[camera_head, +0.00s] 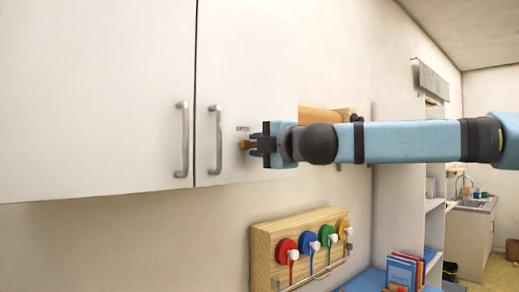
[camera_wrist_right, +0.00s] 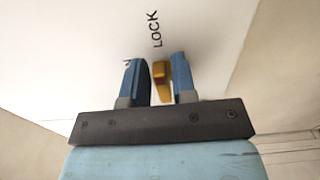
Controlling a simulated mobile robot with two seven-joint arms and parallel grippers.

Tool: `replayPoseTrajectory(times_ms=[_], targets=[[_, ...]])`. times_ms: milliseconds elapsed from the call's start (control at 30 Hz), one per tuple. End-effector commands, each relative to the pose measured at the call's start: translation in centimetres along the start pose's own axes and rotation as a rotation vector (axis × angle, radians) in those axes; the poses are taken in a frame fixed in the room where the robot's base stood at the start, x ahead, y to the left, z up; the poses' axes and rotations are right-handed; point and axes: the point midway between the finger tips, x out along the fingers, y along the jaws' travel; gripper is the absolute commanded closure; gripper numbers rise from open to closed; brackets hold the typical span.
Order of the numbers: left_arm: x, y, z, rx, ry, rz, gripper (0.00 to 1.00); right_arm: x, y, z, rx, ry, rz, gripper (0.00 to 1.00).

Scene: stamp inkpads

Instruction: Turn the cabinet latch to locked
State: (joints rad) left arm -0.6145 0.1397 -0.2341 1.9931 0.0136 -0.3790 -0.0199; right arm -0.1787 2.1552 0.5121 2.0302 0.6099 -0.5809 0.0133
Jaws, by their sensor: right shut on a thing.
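The white wall cabinet (camera_head: 95,85) has two closed doors with metal handles. A small yellow-orange latch (camera_head: 246,145) sits on its right door, to the right of the right handle (camera_head: 215,140). My right gripper (camera_head: 256,144) is at the latch, shut on it. In the right wrist view the latch (camera_wrist_right: 161,80) is between the two blue fingers, with the word LOCK (camera_wrist_right: 154,29) printed on the door beyond it. Part of another marking shows by the left finger, mostly hidden. My left gripper is in neither view.
Below the cabinet, a wooden board (camera_head: 262,255) on the wall carries several coloured round pieces. Books (camera_head: 403,270) stand on a blue surface at the lower right, near white shelves (camera_head: 400,215). A sink counter (camera_head: 470,220) is farther back.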

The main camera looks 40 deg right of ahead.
Motion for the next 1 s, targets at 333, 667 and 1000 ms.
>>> replayPoseTrajectory(times_ms=[333,667,1000], targets=[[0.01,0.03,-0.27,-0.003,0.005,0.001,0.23,0.01,-0.08,0.0,0.039,0.0,0.0,0.98],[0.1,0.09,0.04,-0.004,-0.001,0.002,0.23,0.01,-0.06,0.0,0.038,0.0,0.0,0.61],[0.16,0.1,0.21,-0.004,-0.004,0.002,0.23,-0.19,-0.06,0.0,0.037,0.0,0.0,0.6]])
